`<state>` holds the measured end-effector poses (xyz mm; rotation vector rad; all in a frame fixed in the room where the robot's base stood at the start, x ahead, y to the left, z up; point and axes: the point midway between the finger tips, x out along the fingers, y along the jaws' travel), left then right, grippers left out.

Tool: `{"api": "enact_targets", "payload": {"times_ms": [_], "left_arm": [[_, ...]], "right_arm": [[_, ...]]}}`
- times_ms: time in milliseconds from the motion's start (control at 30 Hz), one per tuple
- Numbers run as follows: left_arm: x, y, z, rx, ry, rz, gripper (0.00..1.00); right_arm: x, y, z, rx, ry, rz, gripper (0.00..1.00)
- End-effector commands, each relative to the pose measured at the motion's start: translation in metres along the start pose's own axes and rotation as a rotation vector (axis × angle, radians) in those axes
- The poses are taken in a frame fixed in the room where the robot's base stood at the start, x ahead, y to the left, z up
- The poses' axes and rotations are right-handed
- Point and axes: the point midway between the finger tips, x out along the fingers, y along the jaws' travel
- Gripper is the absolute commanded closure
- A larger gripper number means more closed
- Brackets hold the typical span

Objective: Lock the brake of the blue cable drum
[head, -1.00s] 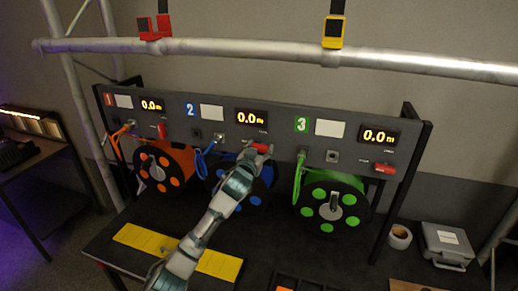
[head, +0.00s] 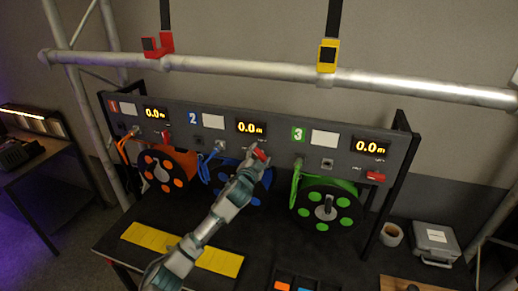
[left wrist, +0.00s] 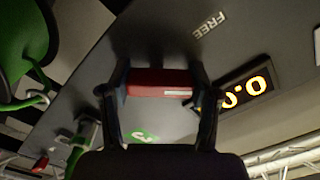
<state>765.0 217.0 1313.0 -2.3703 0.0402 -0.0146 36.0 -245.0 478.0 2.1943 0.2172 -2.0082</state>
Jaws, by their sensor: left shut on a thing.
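The blue cable drum (head: 257,196) sits under station 2 of the dark panel, partly hidden behind my left arm. Its red brake lever (head: 261,154) is on the panel at the lower right of the station's 0.0 m display (head: 251,128). My left gripper (head: 255,159) is shut on this lever, which looks tilted. In the left wrist view the red lever (left wrist: 160,84) lies between the two fingers, with a FREE label (left wrist: 208,25) on the panel nearby. My right gripper is not in view.
The orange drum (head: 164,171) stands to the left and the green drum (head: 327,208) to the right. Station 3's red lever (head: 375,177) lies nearly level. A metal truss tube (head: 250,75) crosses above the panel. Yellow plates (head: 150,238) lie on the bench.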

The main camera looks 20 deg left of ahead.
Motion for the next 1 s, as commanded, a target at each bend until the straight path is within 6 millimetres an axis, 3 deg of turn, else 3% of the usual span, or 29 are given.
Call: {"api": "enact_targets", "payload": {"times_ms": [100,500,1000], "left_arm": [[0.000,-0.004,-0.006,0.110,0.004,-0.002,0.73],[0.000,0.000,-0.005,0.481,0.003,0.000,0.73],[0.000,0.006,-0.002,0.772,0.002,0.004,0.73]], "right_arm": [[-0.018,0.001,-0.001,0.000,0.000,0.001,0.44],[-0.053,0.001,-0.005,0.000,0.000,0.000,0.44],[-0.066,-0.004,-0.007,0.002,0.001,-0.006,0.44]]}}
